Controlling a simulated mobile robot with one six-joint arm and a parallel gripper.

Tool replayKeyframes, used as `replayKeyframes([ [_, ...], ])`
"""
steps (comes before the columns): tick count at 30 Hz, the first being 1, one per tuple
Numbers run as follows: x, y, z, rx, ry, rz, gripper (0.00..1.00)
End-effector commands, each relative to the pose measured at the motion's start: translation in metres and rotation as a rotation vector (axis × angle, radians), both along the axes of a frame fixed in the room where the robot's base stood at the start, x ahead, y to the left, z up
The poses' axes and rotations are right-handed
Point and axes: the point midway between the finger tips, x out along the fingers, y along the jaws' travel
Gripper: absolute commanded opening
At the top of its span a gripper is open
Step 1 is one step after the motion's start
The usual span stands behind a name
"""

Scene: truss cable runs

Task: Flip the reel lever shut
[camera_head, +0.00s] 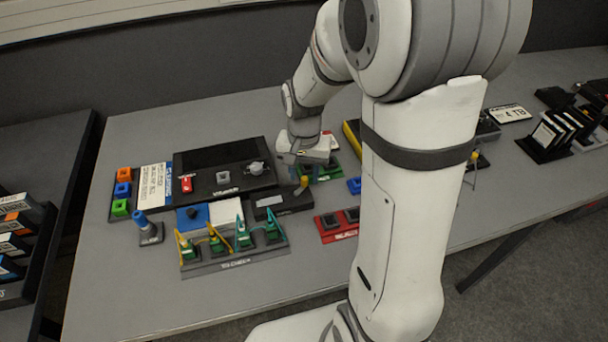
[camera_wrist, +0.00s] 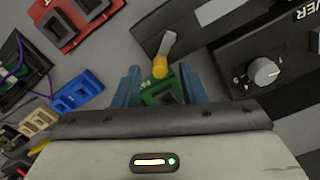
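No part is labelled as a reel lever. The likeliest match is a short stick with a yellow end (camera_wrist: 160,68) and a pale shaft; it also shows in the head view (camera_head: 302,182), just below my gripper (camera_head: 303,158). In the wrist view, my gripper's (camera_wrist: 160,80) two bluish fingers stand apart, with the yellow end between them near their tips. I see no contact with either finger. A green block (camera_wrist: 166,100) with a dark square lies beyond the fingers, partly hidden by the gripper body. The lever's pivot is not clear.
A dark panel with a grey knob (camera_wrist: 264,72) lies to the right in the wrist view. A red block (camera_wrist: 80,22) and a blue block (camera_wrist: 77,93) are on the left. A rack of green connectors (camera_head: 232,252) stands at the table's front. The front table strip is clear.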

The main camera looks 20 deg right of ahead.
Motion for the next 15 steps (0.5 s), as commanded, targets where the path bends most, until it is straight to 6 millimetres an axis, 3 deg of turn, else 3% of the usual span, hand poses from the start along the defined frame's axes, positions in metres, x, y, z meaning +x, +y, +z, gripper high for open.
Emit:
replayKeyframes([
  [6, 0.000, 0.000, -0.016, 0.000, 0.000, 0.000, 0.38],
  [13, 0.000, -0.001, -0.017, 0.000, -0.001, 0.000, 0.38],
  [15, 0.000, -0.001, -0.017, 0.000, -0.001, -0.001, 0.34],
])
